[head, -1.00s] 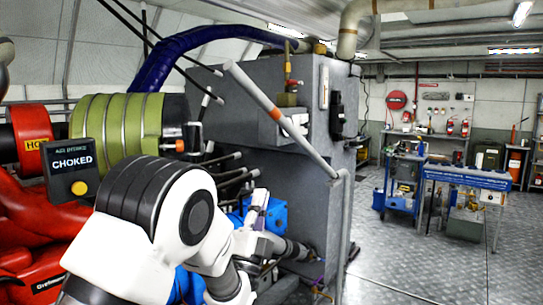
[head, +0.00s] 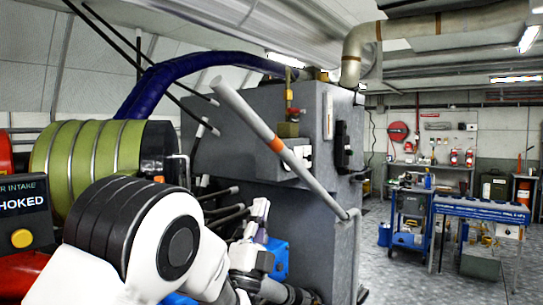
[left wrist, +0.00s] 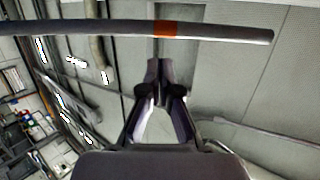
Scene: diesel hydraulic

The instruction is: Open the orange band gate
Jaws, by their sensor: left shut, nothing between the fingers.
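The gate is a grey bar with an orange band (head: 277,145). It slants down to the right across the front of a large grey cabinet (head: 235,130), its lower right end meeting a grey upright post (head: 356,260). In the left wrist view the bar (left wrist: 220,31) runs across the top, with the orange band near the middle. My left gripper (head: 261,205) is below the bar, fingers pointing up, partly hidden by my white arm. In the left wrist view its fingertips (left wrist: 160,68) are together, empty, and appear apart from the bar. My right gripper is out of view.
A green ribbed cylinder (head: 95,155) and a "choked" indicator box (head: 22,215) stand at the left. Black rods (head: 225,212) stick out beside the cabinet. A blue workbench (head: 480,209) stands at the back right.

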